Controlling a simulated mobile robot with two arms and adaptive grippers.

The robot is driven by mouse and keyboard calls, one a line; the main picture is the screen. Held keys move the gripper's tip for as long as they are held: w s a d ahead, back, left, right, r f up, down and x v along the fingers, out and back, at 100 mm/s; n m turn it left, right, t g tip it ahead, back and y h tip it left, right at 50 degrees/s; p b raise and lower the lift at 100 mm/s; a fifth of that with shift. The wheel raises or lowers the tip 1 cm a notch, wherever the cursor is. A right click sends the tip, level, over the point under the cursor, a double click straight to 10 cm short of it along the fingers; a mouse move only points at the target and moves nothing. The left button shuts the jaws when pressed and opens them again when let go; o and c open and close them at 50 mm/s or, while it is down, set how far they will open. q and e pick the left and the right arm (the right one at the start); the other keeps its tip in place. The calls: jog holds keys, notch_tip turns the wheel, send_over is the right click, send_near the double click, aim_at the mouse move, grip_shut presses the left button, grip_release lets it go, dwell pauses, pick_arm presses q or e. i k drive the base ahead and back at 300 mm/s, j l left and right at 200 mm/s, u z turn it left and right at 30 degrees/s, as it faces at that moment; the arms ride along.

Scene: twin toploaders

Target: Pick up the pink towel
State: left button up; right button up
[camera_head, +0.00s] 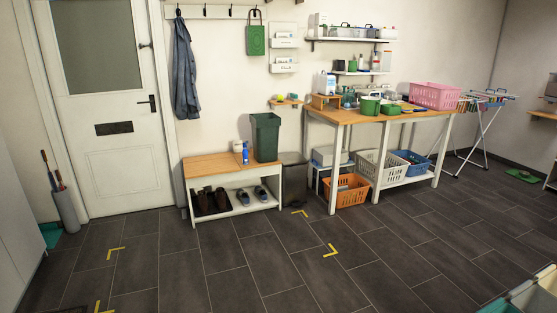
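I cannot make out a pink towel in the head view. The only clearly pink thing is a pink basket (435,95) on the right end of the wooden work table (391,118); what lies inside it is hidden or too small to tell. Neither of my grippers shows in the view.
A low bench (209,166) with shoes and a dark green bin (266,137) stands left of the table. Orange (346,190), white and blue baskets sit under the table. A drying rack (484,125) stands right. Dark tiled floor (250,258) in front is clear.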

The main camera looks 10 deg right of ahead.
aim_at(482, 108)
jog(key=i+j, duration=0.15)
jog(key=i, duration=0.3)
jog(key=i+j, duration=0.15)
jog(key=i, duration=0.3)
jog(key=i+j, duration=0.2)
jog(key=i, duration=0.25)
jog(key=i+j+z, duration=0.1)
jog(key=i, duration=0.35)
jog(key=i+l+z, duration=0.3)
jog(key=i+z, duration=0.2)
jog(key=i+l+z, duration=0.1)
jog(key=i+z, duration=0.35)
jog(key=i+j+z, duration=0.1)
jog(key=i+z, duration=0.4)
jog(key=i+j+z, duration=0.35)
jog(key=i+z, duration=0.15)
jog(key=i+j+z, duration=0.1)
jog(key=i+z, duration=0.35)
jog(key=i, duration=5.4)
jog(key=i+u, duration=0.2)
jog(key=i, duration=0.25)
jog(key=i+l+u, duration=0.1)
jog(key=i+u, duration=0.15)
jog(key=i, duration=0.25)
jog(key=i+l+u, duration=0.2)
jog(key=i, duration=0.25)
jog(key=i+l+u, duration=0.2)
jog(key=i, duration=0.25)
